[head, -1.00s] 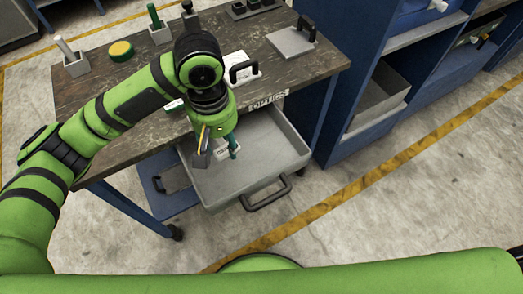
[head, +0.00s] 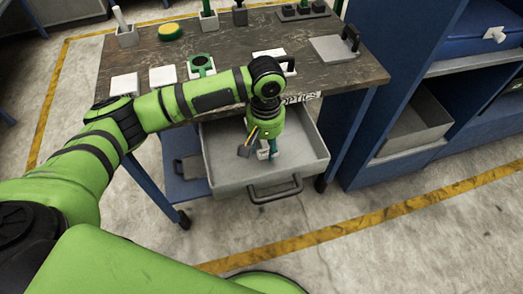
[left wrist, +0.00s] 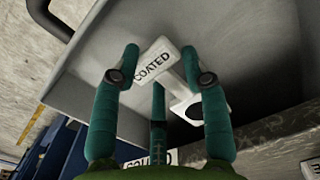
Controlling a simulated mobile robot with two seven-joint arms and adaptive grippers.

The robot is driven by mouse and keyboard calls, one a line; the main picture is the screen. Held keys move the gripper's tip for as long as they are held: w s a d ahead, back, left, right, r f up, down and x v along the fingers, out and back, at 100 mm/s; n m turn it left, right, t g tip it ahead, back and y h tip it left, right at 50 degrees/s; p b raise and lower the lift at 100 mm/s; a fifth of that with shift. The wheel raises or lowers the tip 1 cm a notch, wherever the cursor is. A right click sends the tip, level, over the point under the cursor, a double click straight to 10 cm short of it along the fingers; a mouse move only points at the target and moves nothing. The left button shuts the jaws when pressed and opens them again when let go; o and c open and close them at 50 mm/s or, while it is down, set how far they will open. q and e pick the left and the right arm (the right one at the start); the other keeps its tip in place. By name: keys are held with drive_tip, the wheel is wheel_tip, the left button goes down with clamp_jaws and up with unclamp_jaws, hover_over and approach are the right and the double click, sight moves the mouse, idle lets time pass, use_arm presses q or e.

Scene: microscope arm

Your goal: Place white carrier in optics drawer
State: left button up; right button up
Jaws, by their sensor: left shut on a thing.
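My left gripper (head: 265,151) reaches down into the open grey drawer (head: 308,150), which bears the sign OPTICS. Its teal fingers stand around a white carrier (left wrist: 155,60) labelled COATED in the left wrist view, and they are shut on it. In the head view only a small white bit of the carrier (head: 262,154) shows beside the fingers. The drawer's grey inside (left wrist: 255,45) surrounds the carrier in the wrist view. I cannot tell whether the carrier touches the drawer floor. My right gripper is out of view.
The worktop (head: 225,45) above the drawer holds white plates (head: 125,84), a green-handled ring piece (head: 201,66), a yellow-topped round button (head: 170,31) and a grey plate with a black handle (head: 335,48). A blue shelf unit (head: 395,75) stands at the right. The drawer's right side looks clear.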

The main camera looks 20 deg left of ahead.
use_arm(q)
drive_tip(key=shift+w+a+f, duration=0.35)
drive_tip(key=shift+a+f, duration=0.1)
drive_tip(key=shift+a, duration=0.15)
drive_tip(key=shift+f, duration=1.95)
drive_tip(key=shift+f, duration=0.1)
drive_tip(key=o, duration=1.2)
wheel_tip(320, 180, up, 12)
drive_tip(key=shift+w, duration=0.15)
